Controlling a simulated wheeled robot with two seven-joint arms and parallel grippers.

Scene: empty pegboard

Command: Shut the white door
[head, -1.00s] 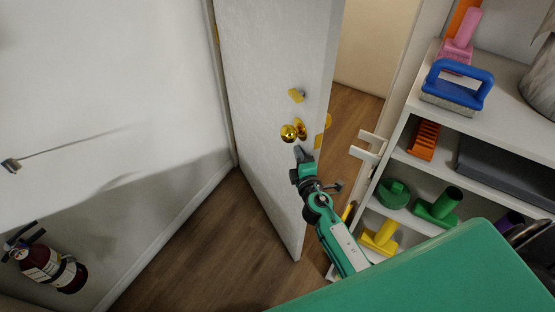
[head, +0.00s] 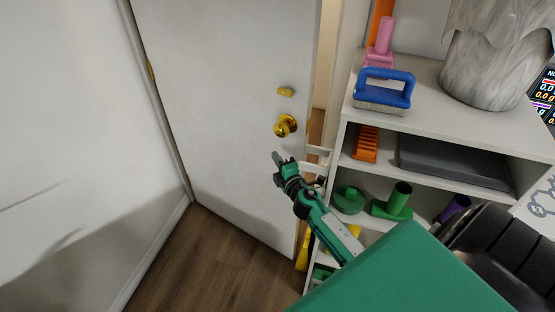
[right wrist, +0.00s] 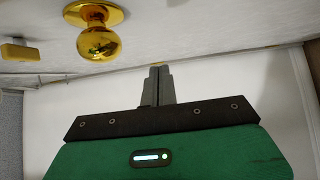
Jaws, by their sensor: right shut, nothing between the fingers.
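The white door (head: 220,110) stands slightly ajar in the head view, with a narrow gap at its right edge. Its gold knob (head: 286,125) and a gold latch piece (head: 286,91) above it sit near that edge. My right gripper (head: 278,157) is shut and empty, just below the knob at the door's face. I cannot tell whether it touches the door. In the right wrist view the shut fingers (right wrist: 160,72) point at the door surface, with the knob (right wrist: 100,42) to the upper left. My left gripper is not in view.
A white shelf (head: 440,120) stands close on the right of the door, with a blue-handled brush (head: 384,90), green pieces (head: 392,203) and a grey vase (head: 493,65). A white wall (head: 70,130) is on the left. Wood floor (head: 215,265) is clear below the door.

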